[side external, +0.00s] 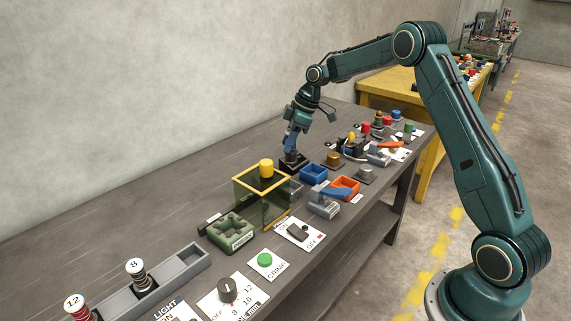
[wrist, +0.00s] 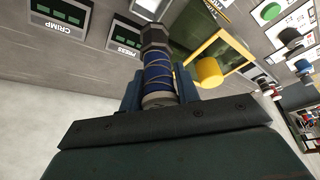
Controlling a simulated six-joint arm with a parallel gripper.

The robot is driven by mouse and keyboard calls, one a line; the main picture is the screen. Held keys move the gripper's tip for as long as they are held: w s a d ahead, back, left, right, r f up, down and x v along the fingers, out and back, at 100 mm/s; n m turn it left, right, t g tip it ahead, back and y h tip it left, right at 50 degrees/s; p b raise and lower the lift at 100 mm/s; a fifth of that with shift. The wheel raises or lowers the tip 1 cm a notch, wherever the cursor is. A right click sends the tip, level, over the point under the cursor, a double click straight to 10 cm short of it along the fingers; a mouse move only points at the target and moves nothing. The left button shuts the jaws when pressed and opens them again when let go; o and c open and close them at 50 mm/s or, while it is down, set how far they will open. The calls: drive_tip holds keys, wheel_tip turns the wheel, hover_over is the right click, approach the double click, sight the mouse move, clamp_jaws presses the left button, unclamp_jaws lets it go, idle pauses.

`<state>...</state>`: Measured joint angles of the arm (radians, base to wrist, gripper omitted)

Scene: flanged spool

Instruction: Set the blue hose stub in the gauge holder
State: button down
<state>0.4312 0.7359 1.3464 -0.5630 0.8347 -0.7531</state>
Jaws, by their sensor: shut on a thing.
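The blue hose stub (wrist: 158,75) is held between my gripper's jaws in the wrist view. It is a blue sleeve with light windings, a grey hex end pointing away from me and a metal collar near the palm. In the side view my gripper (side external: 291,142) points down over a small dark block (side external: 293,162) on the bench, behind the yellow-framed guard; I cannot tell whether the stub touches it. No part is labelled as the gauge holder. A grey slotted rack (side external: 175,268) at front left holds spools marked 8 and 12 and has an empty slot at its right end.
A clear guard box with a yellow frame (side external: 262,200) and yellow knob (side external: 266,168) stands close to my gripper. A green block (side external: 231,232), blue bin (side external: 313,173) and orange bin (side external: 345,187) are nearby. The bench's left back is bare.

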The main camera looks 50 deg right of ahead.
drive_tip(key=shift+f, duration=5.65)
drive_tip(key=shift+f, duration=0.3)
drive_tip(key=c, duration=1)
unclamp_jaws()
drive_tip(key=shift+c, duration=0.2)
drive_tip(key=shift+r, duration=0.1)
drive_tip(key=shift+s+d+r, duration=0.1)
drive_tip(key=shift+r, duration=0.45)
drive_tip(key=v, duration=1.1)
drive_tip(key=shift+r, duration=0.1)
